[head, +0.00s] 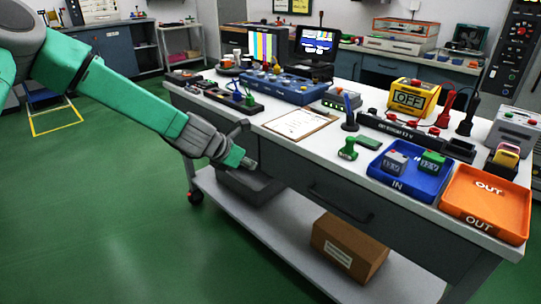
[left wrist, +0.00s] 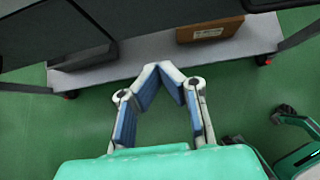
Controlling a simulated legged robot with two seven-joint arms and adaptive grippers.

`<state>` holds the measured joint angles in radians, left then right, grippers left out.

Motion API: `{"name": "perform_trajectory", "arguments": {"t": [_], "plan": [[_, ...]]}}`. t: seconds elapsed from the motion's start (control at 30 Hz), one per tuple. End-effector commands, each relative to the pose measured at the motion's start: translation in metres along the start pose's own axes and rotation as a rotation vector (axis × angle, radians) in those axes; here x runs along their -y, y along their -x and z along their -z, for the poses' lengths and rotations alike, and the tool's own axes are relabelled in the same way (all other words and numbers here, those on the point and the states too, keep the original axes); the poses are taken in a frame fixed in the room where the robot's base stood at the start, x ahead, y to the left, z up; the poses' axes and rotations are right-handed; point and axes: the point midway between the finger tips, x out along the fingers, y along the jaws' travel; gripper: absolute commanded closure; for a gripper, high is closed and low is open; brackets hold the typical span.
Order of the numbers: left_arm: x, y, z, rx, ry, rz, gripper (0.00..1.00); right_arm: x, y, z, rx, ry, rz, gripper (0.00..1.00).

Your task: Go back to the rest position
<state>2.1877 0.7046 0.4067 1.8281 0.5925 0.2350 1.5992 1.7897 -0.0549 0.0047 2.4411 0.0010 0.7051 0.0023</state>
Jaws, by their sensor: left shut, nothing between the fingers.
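My left gripper (head: 250,164) hangs in front of the left part of the workbench (head: 300,158), at the end of my green arm. In the left wrist view its two blue-lined fingers (left wrist: 160,70) meet at the tips, with nothing between them. It points toward the bench's lower shelf (left wrist: 140,55) with green floor below. My right gripper does not show in the head view. Green and dark parts of my body show at the lower right of the left wrist view.
A cardboard box (head: 349,246) and a dark bin (head: 250,187) stand on the lower shelf. On the bench top are a blue IN tray (head: 375,171) with two modules, an orange OUT tray (head: 487,207) and a clipboard (head: 299,123). The green floor (head: 110,220) at left is open.

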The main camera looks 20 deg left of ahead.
Motion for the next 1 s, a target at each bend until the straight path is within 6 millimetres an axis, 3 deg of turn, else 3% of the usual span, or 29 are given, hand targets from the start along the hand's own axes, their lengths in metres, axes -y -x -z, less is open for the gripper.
{"name": "perform_trajectory", "arguments": {"t": [0.2, 0.27, 0.33, 0.47, 0.57, 0.7, 0.8, 0.9, 1.0], "plan": [[0.003, 0.0, 0.007, -0.013, -0.027, 0.002, 1.0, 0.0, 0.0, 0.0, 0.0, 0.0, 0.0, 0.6], [0.012, -0.004, 0.019, -0.04, -0.094, 0.007, 1.0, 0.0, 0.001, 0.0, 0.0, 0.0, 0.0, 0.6], [0.029, -0.01, 0.044, -0.093, -0.238, 0.019, 1.0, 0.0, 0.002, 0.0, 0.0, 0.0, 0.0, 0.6], [0.073, -0.018, 0.122, -0.236, -0.688, 0.09, 1.0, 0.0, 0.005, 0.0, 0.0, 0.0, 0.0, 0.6], [0.107, -0.01, 0.192, -0.335, -1.114, 0.203, 1.0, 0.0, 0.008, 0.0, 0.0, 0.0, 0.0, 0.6], [0.145, 0.024, 0.285, -0.403, -1.725, 0.447, 1.0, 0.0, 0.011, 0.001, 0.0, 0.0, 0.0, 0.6], [0.164, 0.058, 0.337, -0.377, -2.115, 0.655, 1.0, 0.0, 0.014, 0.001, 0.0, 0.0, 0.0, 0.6], [0.176, 0.088, 0.372, -0.307, -2.407, 0.839, 1.0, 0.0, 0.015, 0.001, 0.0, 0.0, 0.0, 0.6], [0.182, 0.108, 0.391, -0.236, -2.583, 0.96, 1.0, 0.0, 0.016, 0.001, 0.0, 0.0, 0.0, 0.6]]}}
